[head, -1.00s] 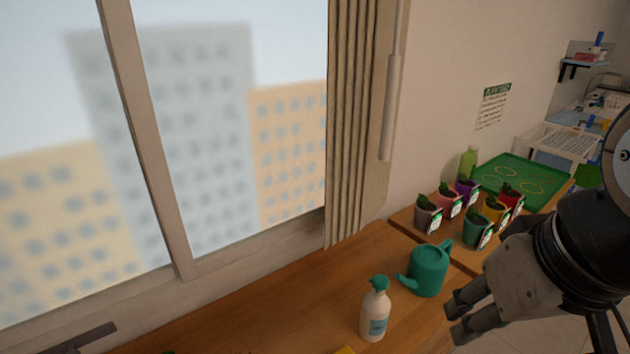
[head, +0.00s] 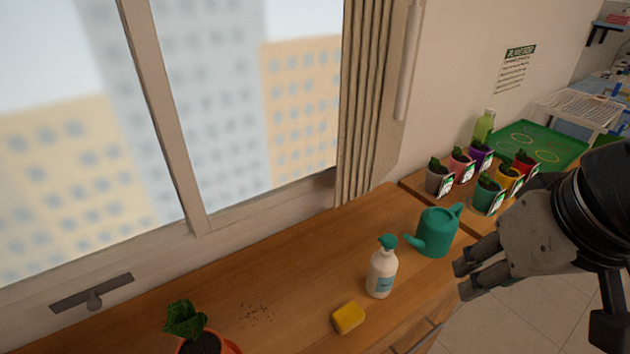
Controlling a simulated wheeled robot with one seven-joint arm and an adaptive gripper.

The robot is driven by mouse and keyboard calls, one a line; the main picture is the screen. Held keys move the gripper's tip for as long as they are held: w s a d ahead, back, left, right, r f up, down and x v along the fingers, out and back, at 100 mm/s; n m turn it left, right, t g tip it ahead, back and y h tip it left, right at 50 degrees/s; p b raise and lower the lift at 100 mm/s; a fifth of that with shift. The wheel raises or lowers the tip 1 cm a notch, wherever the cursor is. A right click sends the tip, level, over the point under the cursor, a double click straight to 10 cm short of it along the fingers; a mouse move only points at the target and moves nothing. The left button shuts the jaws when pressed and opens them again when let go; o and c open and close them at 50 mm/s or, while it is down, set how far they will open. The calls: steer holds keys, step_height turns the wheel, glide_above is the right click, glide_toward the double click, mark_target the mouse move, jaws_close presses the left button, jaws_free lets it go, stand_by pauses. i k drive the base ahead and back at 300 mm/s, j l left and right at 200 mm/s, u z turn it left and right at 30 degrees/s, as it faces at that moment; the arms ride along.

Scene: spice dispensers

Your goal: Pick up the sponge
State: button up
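A yellow sponge (head: 349,317) lies flat on the wooden counter (head: 290,270), near its front edge. It is just in front and to the left of a white pump bottle with a green top (head: 381,272). My gripper (head: 465,279) is at the right, in front of the counter edge and well to the right of the sponge. Its two fingers are a little apart with nothing seen between them.
A green watering can (head: 435,232) stands behind the bottle. Several small potted plants (head: 487,194) and a green tray (head: 540,145) are farther right. A potted plant (head: 190,325) and scattered dark crumbs (head: 256,314) are left of the sponge. A window runs along the back.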

mark_target(346, 318)
steer(key=l+u, duration=0.2)
steer(key=l, duration=0.25)
steer(key=k+l+u, duration=0.2)
steer(key=l, duration=0.3)
steer(key=l+u, duration=0.2)
steer(key=l, duration=0.25)
